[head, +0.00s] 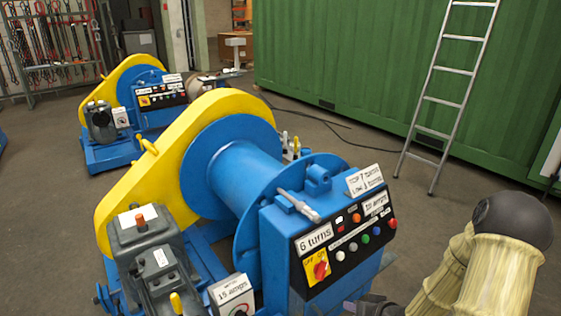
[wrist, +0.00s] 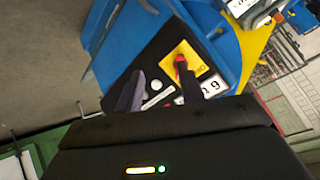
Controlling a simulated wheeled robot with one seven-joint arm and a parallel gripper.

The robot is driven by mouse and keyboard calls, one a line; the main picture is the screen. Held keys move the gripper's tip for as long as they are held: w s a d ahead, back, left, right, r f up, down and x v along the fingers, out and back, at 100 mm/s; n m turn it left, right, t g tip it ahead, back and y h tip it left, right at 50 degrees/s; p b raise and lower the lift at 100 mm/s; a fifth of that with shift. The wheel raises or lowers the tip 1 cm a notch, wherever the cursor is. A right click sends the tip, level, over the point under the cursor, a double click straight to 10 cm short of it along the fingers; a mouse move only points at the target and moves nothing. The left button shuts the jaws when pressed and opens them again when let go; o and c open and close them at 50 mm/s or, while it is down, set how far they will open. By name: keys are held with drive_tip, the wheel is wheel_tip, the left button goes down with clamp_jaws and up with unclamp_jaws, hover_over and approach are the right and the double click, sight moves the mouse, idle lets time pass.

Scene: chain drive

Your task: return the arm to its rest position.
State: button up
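My arm (head: 480,270), in a pale cover with a dark joint, shows at the lower right of the head view. Part of my gripper (head: 372,306) shows at the bottom edge, low in front of the control box (head: 277,260). In the wrist view my gripper (wrist: 158,92) has its two dark fingers apart, with nothing held between them. The box's black panel lies beyond the fingers. A red switch knob (head: 320,270) sits on a yellow plate; in the wrist view the knob (wrist: 180,64) appears close beyond the right finger's tip. Contact cannot be told.
The blue winch drum (head: 243,178) with its yellow chain guard (head: 140,170) stands left of my arm. A second similar machine (head: 130,90) is behind. A ladder (head: 447,95) leans on a green container (head: 350,55). Open floor (head: 400,215) lies right of the winch.

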drive_tip(key=s+a+r+g+h, duration=0.2)
drive_tip(key=s+a+r+g, duration=0.1)
drive_tip(key=s+r, duration=0.45)
drive_tip(key=s+a+r+g+h, duration=0.2)
drive_tip(key=s+a+r+g, duration=0.15)
drive_tip(key=s+r, duration=0.35)
wheel_tip(320, 180, up, 14)
drive_tip(key=w+p, duration=0.1)
drive_tip(key=p, duration=1.3)
drive_tip(key=shift+w+r+t, duration=0.1)
drive_tip(key=shift+t, duration=0.15)
